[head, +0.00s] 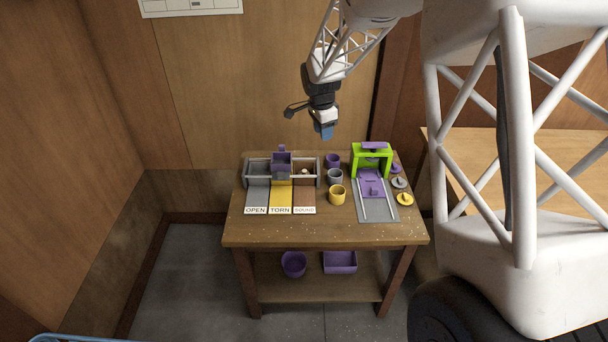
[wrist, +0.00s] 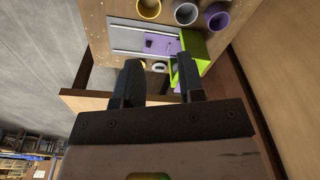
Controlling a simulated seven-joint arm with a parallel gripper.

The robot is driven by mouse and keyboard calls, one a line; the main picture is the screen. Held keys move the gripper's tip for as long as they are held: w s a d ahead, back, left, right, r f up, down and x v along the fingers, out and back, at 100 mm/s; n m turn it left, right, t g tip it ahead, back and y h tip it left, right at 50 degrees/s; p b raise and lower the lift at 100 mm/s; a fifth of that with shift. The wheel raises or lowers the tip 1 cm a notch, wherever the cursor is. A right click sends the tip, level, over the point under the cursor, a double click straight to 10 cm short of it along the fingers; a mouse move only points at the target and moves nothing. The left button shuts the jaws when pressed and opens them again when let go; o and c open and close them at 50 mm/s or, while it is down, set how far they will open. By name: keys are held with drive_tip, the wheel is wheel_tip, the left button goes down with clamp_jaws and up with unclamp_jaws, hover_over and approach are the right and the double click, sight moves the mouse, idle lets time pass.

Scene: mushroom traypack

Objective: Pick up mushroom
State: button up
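A small pale rounded thing (head: 304,171) sits at the back of the brown lane of the sorting rack (head: 319,168). It may be the mushroom, but it is too small to be sure. I see no clear mushroom in the wrist view. My gripper (head: 325,132) hangs in the air above and behind the table's back edge, well apart from everything on it. In the wrist view my gripper's two dark fingers (wrist: 157,78) stand apart with nothing between them.
The wooden table (head: 290,232) carries lanes labelled OPEN, TORN and a third, a purple box (head: 281,161), purple, grey and yellow cups (head: 337,196), a green frame (head: 357,160) over a grey board, and several knobbed discs (head: 405,200). Purple containers (head: 340,262) stand on the lower shelf.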

sight(304, 170)
drive_tip(key=w+a+f+m, duration=0.2)
drive_tip(key=w+f, duration=0.3)
drive_tip(key=f, duration=0.4)
drive_tip(key=w+a+f+m, duration=0.2)
drive_tip(key=w+a+f, duration=0.3)
drive_tip(key=f, duration=0.3)
drive_tip(key=shift+w+f+m+g, duration=0.3)
drive_tip(key=shift+w+f, duration=0.1)
drive_tip(key=shift+w, duration=0.3)
drive_tip(key=shift+f, duration=0.1)
drive_tip(key=shift+d+f, duration=0.2)
drive_tip(key=shift+f, duration=0.95)
drive_tip(key=shift+f, duration=0.15)
drive_tip(key=shift+d+f, duration=0.2)
drive_tip(key=shift+f, duration=1.05)
drive_tip(key=shift+d+f, duration=0.15)
drive_tip(key=shift+f, duration=1.05)
drive_tip(key=c, duration=0.5)
